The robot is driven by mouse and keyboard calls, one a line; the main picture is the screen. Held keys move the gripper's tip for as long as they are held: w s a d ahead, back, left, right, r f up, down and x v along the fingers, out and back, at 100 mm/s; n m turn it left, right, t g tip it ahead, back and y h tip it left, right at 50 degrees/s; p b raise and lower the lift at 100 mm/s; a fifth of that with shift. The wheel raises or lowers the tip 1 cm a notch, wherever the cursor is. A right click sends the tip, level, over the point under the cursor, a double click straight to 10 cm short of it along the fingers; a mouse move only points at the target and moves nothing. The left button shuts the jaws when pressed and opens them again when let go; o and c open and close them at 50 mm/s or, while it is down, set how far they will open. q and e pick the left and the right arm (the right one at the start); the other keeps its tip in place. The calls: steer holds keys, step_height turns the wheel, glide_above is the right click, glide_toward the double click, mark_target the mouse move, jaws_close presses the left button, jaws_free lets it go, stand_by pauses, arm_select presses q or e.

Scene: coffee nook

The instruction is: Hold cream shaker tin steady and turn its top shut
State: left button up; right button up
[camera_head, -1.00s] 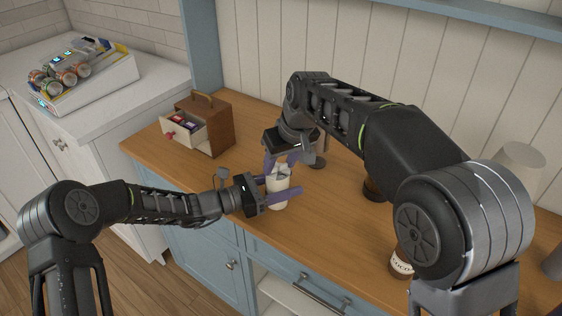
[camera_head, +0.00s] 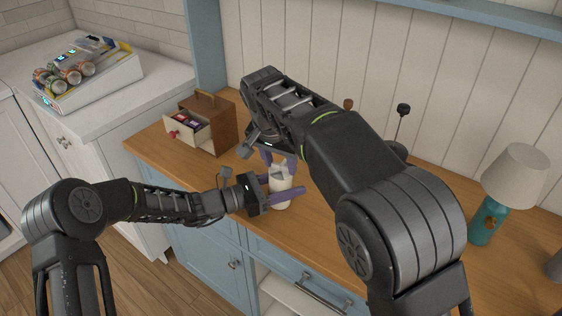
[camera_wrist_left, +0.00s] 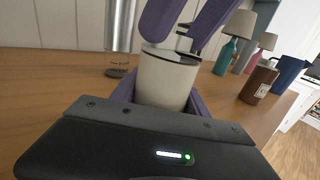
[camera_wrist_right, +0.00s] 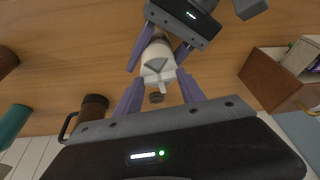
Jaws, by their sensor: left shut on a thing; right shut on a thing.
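The cream shaker tin (camera_head: 281,194) stands upright on the wooden counter, near its front edge. My left gripper (camera_head: 284,186) comes in from the left, shut around the tin's body, and its fingers flank the tin in the left wrist view (camera_wrist_left: 167,82). My right gripper (camera_head: 279,161) reaches down from above, shut on the grey-white top (camera_wrist_right: 158,66) of the tin. In the right wrist view its two purple fingers sit on either side of the top. The fingers hide parts of the tin, so I cannot tell how far the top is turned.
A wooden box (camera_head: 223,126) with its drawer open stands behind and left. A lamp (camera_head: 515,172) with a teal base is at the right. A brown jug (camera_wrist_right: 92,106) and a steel cylinder (camera_wrist_left: 119,28) stand nearby. A tray of cans (camera_head: 85,72) is on the white counter.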

steer(key=shift+a+f+m+g, duration=0.1)
steer(key=shift+m+g, duration=0.2)
steer(key=shift+m, duration=0.7)
steer(key=shift+h, duration=0.3)
steer(key=o, duration=1.4)
steer(key=v, duration=0.7)
steer(key=shift+s+r, duration=0.1)
steer(key=shift+r, duration=0.2)
